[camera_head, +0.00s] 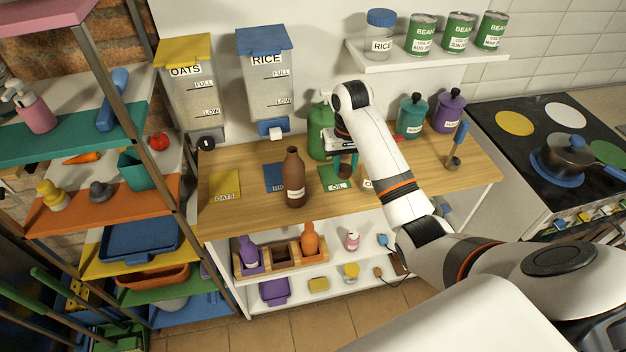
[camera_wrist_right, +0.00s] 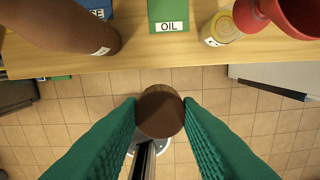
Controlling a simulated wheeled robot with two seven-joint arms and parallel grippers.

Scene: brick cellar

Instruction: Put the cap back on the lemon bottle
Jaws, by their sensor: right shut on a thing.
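My right gripper (camera_wrist_right: 160,108) is shut on a round dark brown cap-like piece (camera_wrist_right: 160,112), held between its green fingers; in the wrist view it shows against the floor beyond the counter's edge. In the head view my right gripper (camera_head: 344,158) is over the wooden counter. A small bottle with yellowish sides (camera_wrist_right: 222,28) stands near the counter edge, apart from the held piece. It may be the lemon bottle; its label is not readable. In the head view my arm hides most of it. My left gripper is not in view.
A tall brown bottle (camera_head: 295,180) stands left of my right gripper, beside colored mats. A green jug (camera_head: 319,130) is behind. A red funnel-like thing (camera_wrist_right: 285,12) is right of the small bottle in the wrist view.

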